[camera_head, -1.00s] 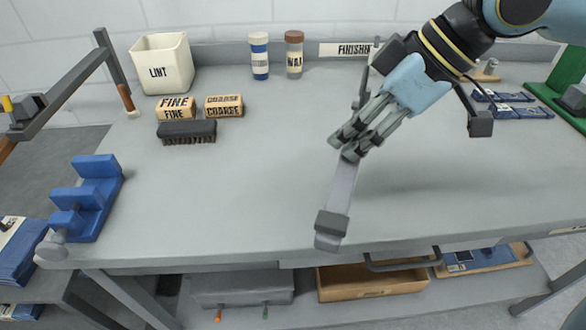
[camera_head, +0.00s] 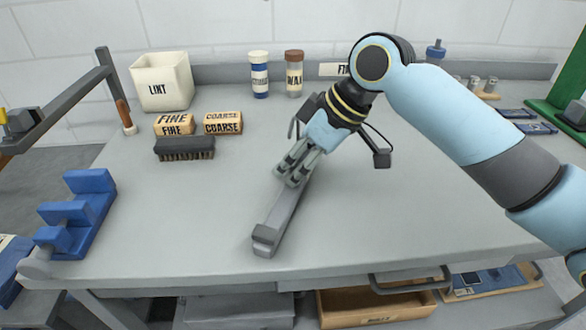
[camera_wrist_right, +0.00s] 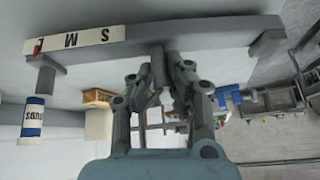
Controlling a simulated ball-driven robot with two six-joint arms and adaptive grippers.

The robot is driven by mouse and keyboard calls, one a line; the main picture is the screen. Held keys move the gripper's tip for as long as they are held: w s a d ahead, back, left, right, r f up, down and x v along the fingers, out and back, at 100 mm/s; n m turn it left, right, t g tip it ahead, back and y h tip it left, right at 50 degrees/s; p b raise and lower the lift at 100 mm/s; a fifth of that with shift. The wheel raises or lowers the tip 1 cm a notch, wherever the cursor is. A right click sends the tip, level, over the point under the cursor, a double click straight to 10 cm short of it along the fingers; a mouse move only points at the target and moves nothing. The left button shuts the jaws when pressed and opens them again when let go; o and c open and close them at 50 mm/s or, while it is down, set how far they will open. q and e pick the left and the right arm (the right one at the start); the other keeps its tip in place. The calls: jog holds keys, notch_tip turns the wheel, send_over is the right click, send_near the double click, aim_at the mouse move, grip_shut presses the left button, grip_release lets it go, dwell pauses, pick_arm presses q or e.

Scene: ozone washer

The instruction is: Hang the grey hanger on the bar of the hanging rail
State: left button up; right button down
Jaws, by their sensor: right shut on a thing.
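A grey bar-shaped piece (camera_head: 283,215), which fits the grey hanger, is in my right gripper (camera_head: 293,172) above the middle-left of the worktable. Its near end, a thicker block, points toward the table's front edge. In the right wrist view the same grey bar (camera_wrist_right: 200,33) runs across the top, with a white S M L strip and a stub at its middle between the fingers of my right gripper (camera_wrist_right: 160,90). A grey bar on a post (camera_head: 70,90) at the table's left looks like the hanging rail. It stands apart from the held piece. My left gripper is not seen.
A LINT bin (camera_head: 162,85), two jars (camera_head: 259,75), FINE (camera_head: 174,124) and COARSE blocks (camera_head: 223,123) and a dark brush (camera_head: 185,146) stand at the back left. A blue stepped stand (camera_head: 75,215) is at the left edge. The table's middle right is clear.

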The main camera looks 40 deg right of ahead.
jog(key=shift+f, duration=0.45)
jog(key=c, duration=1.3)
grip_release()
jog(key=p+v, duration=0.1)
jog(key=v, duration=1.1)
